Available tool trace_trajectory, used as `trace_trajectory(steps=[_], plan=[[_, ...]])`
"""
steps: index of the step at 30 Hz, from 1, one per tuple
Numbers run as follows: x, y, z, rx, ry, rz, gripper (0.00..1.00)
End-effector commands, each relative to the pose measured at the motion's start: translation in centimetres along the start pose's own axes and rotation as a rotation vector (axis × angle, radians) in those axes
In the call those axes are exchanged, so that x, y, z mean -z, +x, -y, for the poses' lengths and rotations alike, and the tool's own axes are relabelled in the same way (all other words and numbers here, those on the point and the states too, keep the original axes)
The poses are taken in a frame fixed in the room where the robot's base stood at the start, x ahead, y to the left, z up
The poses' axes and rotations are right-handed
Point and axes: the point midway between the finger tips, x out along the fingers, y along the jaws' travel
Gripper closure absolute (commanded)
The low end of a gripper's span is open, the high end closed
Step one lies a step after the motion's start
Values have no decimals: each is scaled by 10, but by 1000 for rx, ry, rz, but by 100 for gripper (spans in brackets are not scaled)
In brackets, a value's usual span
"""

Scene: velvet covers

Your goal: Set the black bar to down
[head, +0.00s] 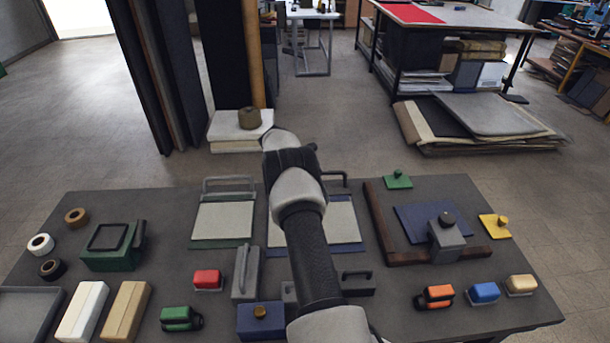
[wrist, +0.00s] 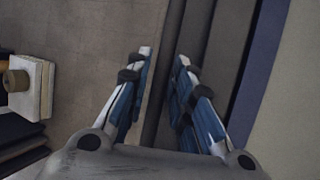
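A black bar (head: 335,174) shows at the far edge of the blue board (head: 346,225), just right of my arm. It looks raised above the board; its left part is hidden behind my arm. The blue board carries a pale sheet and also shows as a strip in the wrist view (wrist: 258,75). My gripper (wrist: 164,56) is open, with nothing seen between its fingers. It is over the table's far edge, left of the blue strip. In the head view my arm hides the gripper. I cannot make out the black bar for certain in the wrist view.
A green board (head: 221,243) with a grey hoop (head: 228,180) lies left of the blue one. A brown corner frame (head: 376,225) is to the right. A grey upright-handled block (head: 245,275) and a dark handled block (head: 357,286) are nearer. Floor lies beyond the table.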

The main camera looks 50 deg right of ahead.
Motion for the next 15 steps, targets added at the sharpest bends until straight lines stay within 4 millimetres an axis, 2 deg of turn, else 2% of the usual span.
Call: trace_trajectory(steps=[15], plan=[[0,-98,-1,-4,-1,-2,79]])
